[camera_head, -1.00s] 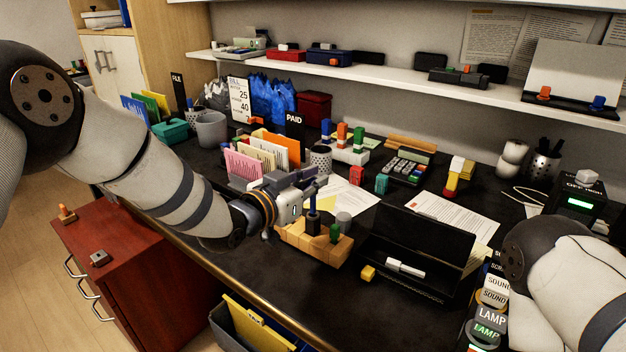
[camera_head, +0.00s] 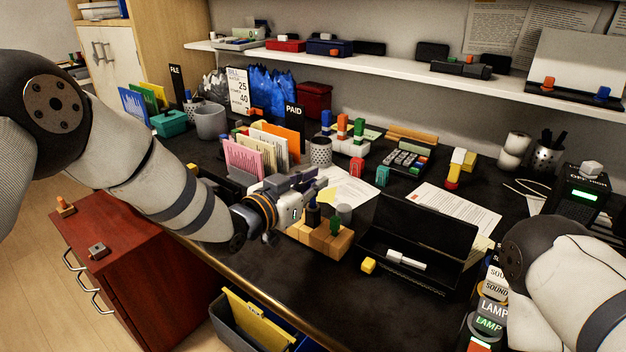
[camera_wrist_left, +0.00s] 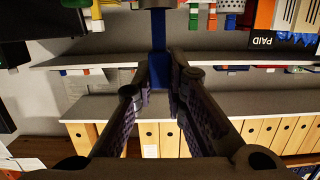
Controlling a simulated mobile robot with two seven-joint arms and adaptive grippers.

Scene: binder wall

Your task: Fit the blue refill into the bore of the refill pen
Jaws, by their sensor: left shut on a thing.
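My left gripper (camera_head: 313,189) is shut on the slim blue refill (camera_wrist_left: 158,45), which shows between the fingers in the left wrist view. Below the fingertips, a dark upright barrel (camera_head: 313,215), seemingly the refill pen, stands in a wooden block (camera_head: 327,241). In the upside-down wrist view the refill's far end meets a dark collar (camera_wrist_left: 156,4) at the top edge. I cannot tell whether the refill is inside the bore or only above it. The right gripper is out of view; only its arm shows at the right.
The block also holds a green piece (camera_head: 335,224), with a grey cylinder (camera_head: 344,212) close by. An open black case (camera_head: 415,230) with a white pen-like piece (camera_head: 405,259) lies to the right. Letter racks stand behind.

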